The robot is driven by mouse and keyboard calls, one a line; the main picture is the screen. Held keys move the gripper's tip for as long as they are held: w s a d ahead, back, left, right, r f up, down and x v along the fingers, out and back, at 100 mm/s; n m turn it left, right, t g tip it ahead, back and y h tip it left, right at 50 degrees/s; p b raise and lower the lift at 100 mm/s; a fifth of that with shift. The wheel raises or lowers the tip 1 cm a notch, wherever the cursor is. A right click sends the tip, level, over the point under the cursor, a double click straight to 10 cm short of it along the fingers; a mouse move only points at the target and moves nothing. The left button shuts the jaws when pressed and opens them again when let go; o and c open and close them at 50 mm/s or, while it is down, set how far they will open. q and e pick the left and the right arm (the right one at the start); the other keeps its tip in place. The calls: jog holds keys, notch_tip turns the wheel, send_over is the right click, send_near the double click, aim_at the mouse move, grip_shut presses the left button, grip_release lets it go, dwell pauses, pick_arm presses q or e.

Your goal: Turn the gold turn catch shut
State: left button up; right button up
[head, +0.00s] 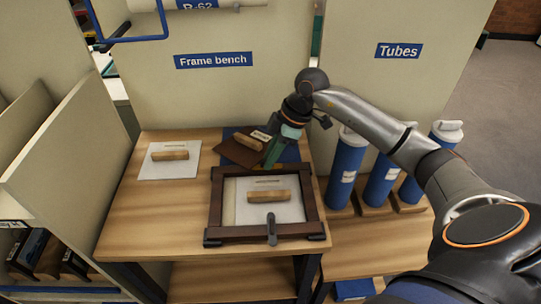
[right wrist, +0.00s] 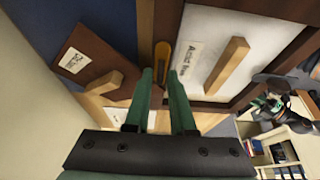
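The gold turn catch (right wrist: 161,55) sits on a dark wooden rail of the picture frame (head: 316,203) and lies lengthwise along that rail. In the head view my right gripper hides it. My right gripper (head: 269,163) is over the frame's far rail, pointing down. In the right wrist view its green fingers (right wrist: 161,74) are apart, with the catch just beyond and between the tips; I cannot tell whether they touch it. A pale backing board (head: 240,210) with a wooden handle lies inside the frame. My left gripper is not in view.
A dark grey catch (head: 271,229) crosses the frame's near rail onto the board. A brown panel (head: 232,153) with a handle lies behind the frame, on a blue mat (head: 290,153). A white panel (head: 185,172) lies left. Blue tubes (head: 346,172) stand right.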

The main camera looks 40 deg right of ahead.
grip_shut()
